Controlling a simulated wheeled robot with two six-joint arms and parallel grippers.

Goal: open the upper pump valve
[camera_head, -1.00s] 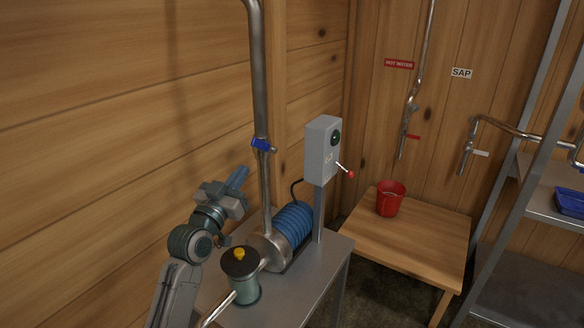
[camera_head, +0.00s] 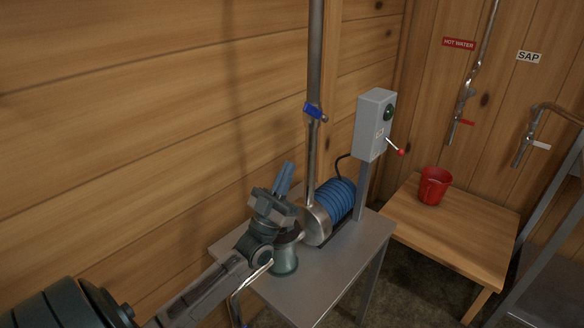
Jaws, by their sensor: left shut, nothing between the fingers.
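The upper pump valve has a blue handle (camera_head: 315,112) on the vertical steel pipe (camera_head: 316,60), above the blue pump motor (camera_head: 337,198). The handle lies across the pipe, tilted slightly down to the right. My left gripper (camera_head: 285,175) is below and left of the handle, beside the pipe and apart from both. Its blue fingers point up and are shut with nothing between them. My left arm crosses in front of the green-grey filter pot (camera_head: 285,258) and partly hides its top. My right gripper is not in view.
The pump stands on a steel table (camera_head: 345,262). A grey switch box (camera_head: 374,122) with a red-tipped lever (camera_head: 400,151) stands right of the pipe. A red bucket (camera_head: 434,186) sits on a wooden table (camera_head: 460,225). A wooden wall (camera_head: 150,120) is close behind the pipe.

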